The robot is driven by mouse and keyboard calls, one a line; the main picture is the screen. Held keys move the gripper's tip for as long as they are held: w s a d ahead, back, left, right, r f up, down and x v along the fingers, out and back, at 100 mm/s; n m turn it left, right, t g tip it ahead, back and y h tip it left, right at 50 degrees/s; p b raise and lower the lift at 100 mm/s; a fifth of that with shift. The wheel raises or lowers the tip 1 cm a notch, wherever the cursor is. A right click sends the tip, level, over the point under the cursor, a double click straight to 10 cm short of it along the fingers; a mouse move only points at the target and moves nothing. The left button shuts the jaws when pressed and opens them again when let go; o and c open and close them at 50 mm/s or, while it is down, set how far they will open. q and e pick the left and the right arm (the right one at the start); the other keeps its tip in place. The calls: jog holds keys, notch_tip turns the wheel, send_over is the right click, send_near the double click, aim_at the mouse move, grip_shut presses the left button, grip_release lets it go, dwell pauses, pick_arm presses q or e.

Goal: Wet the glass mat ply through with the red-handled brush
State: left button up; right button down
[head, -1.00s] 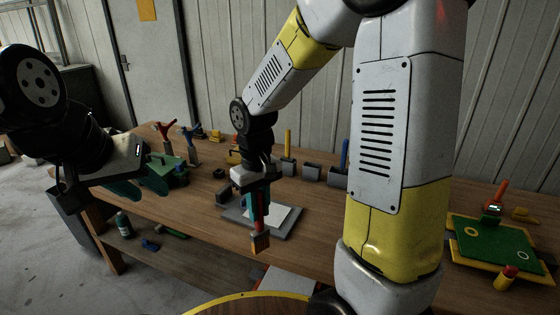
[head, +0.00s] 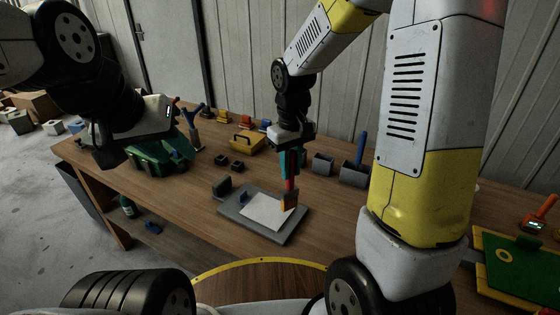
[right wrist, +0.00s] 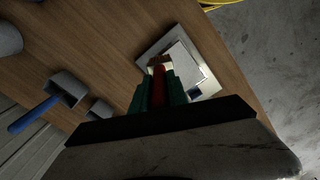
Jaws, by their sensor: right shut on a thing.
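The white glass mat ply (head: 262,212) lies flat on a grey plate (head: 238,218) at the table's front; it also shows in the right wrist view (right wrist: 188,70). My right gripper (head: 290,172) is shut on the red-handled brush (head: 290,186), which points down. Its orange-brown bristles (head: 289,201) are at the ply's right edge; I cannot tell if they touch it. The brush also shows between the fingers in the right wrist view (right wrist: 158,88). My left gripper (head: 174,146) looks open and empty, in front of or over a green box (head: 150,165) at left.
A small blue piece (head: 243,197) and a grey block (head: 222,186) are by the plate's left side. A grey holder with a blue handle (head: 361,149) stands to the right. A yellow box (head: 247,142) is behind. A green board (head: 515,266) lies far right.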

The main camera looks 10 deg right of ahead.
jog(key=shift+w+d, duration=0.8)
jog(key=shift+w, duration=0.3)
jog(key=w+a, duration=0.8)
jog(key=a, duration=0.3)
jog(key=s+a+f, duration=0.2)
jog(key=s+a, duration=0.2)
jog(key=s, duration=0.2)
jog(key=shift+f, duration=1.05)
jog(key=shift+w+r, duration=0.1)
jog(key=shift+r, duration=0.05)
